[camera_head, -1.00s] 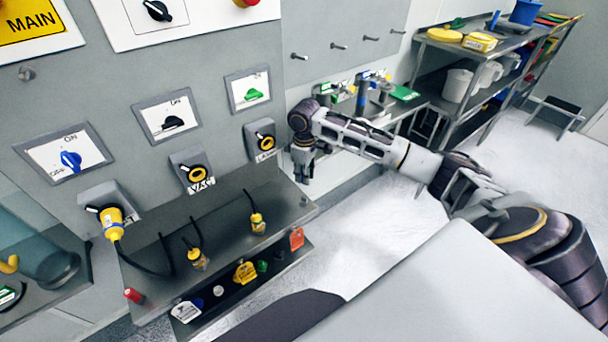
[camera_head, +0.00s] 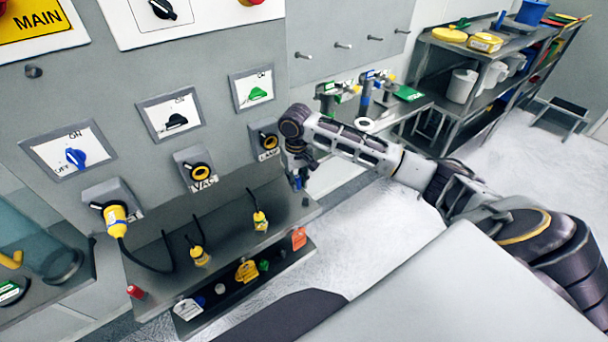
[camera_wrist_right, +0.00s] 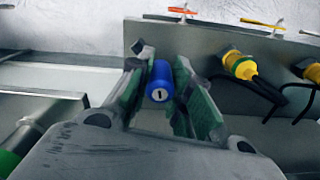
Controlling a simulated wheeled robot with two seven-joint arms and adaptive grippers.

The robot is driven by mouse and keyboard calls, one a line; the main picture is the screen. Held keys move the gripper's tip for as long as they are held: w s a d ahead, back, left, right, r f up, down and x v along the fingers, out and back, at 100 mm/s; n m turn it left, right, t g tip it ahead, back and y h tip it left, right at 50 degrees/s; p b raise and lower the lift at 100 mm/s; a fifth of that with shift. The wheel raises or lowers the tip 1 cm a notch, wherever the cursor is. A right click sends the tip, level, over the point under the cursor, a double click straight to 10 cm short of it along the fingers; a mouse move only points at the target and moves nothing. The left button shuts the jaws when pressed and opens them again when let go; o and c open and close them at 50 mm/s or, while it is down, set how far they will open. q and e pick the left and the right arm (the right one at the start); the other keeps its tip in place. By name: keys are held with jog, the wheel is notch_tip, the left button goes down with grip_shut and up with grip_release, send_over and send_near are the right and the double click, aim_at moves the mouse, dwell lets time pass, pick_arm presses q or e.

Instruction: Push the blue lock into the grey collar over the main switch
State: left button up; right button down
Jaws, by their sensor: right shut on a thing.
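The blue lock (camera_wrist_right: 160,80) is a short blue cylinder with a keyhole slot in its near end. My right gripper (camera_wrist_right: 158,95) is shut on it, one green-padded finger on each side. In the head view my right gripper (camera_head: 301,167) hangs near the right end of the grey shelf, and a bit of the blue lock (camera_head: 298,183) shows below it. The main switch (camera_head: 162,9) is a black knob on the white panel beside the yellow MAIN sign (camera_head: 35,17), cut by the top edge. I cannot make out the grey collar there. My left gripper is out of view.
Below the main panel are blue, black and green switches (camera_head: 258,93). Under them are yellow-ringed sockets, one with a plug in it. The shelf (camera_head: 225,215) holds yellow plugs and cables, with tags below. A tool bench (camera_head: 405,110) and rack stand at right.

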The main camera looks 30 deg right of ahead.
jog(key=s+a+f+n, duration=0.1)
jog(key=s+a+f, duration=0.2)
jog(key=a, duration=0.5)
jog(key=shift+s+a+f, duration=0.25)
jog(key=shift+s+f, duration=0.15)
jog(key=shift+s, duration=0.15)
